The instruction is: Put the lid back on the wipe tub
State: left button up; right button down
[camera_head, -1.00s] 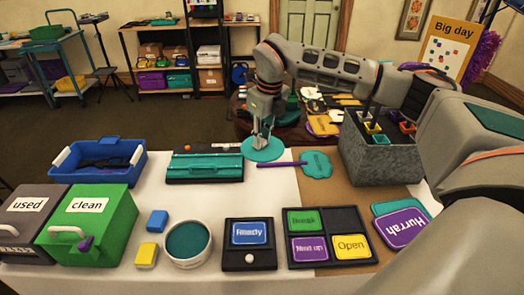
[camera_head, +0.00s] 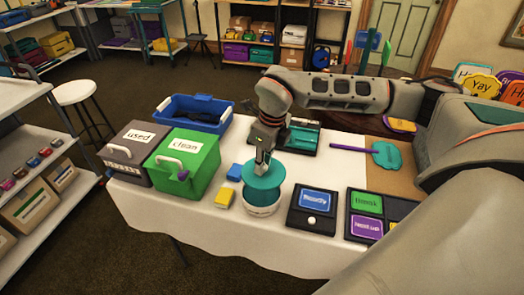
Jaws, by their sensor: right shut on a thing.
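The lid (camera_head: 272,176) is a flat teal disc. My right gripper (camera_head: 262,164) is shut on the lid from above. The lid hangs over the tub, roughly in line with it, and hides the back of its rim. Teal shows between the lid and the tub's front rim, so the lid appears apart from the tub. My left gripper is not in view.
Blue (camera_head: 234,172) and yellow (camera_head: 225,199) blocks lie just left of the tub. The green "clean" box (camera_head: 200,172) stands further left, with the grey "used" box (camera_head: 128,158) beside it. The "Ready" tray (camera_head: 297,220) is close on the right. A teal case (camera_head: 302,139) lies behind.

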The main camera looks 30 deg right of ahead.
jog(key=shift+s+a+f, duration=0.1)
jog(key=shift+a+f, duration=0.1)
jog(key=shift+a, duration=0.3)
jog(key=shift+d+f+b, duration=0.1)
jog(key=shift+f+b, duration=0.45)
jog(key=shift+f, duration=0.05)
jog(key=shift+f+b, duration=0.3)
jog(key=shift+f, duration=0.1)
notch_tip(320, 180, down, 2)
jog(key=shift+f+b, duration=0.2)
jog(key=shift+b, duration=0.7)
jog(key=shift+f+b, duration=0.4)
jog(key=shift+f, duration=0.55)
jog(key=shift+p, duration=0.35)
jog(key=shift+f, duration=0.1)
dwell(0.5)
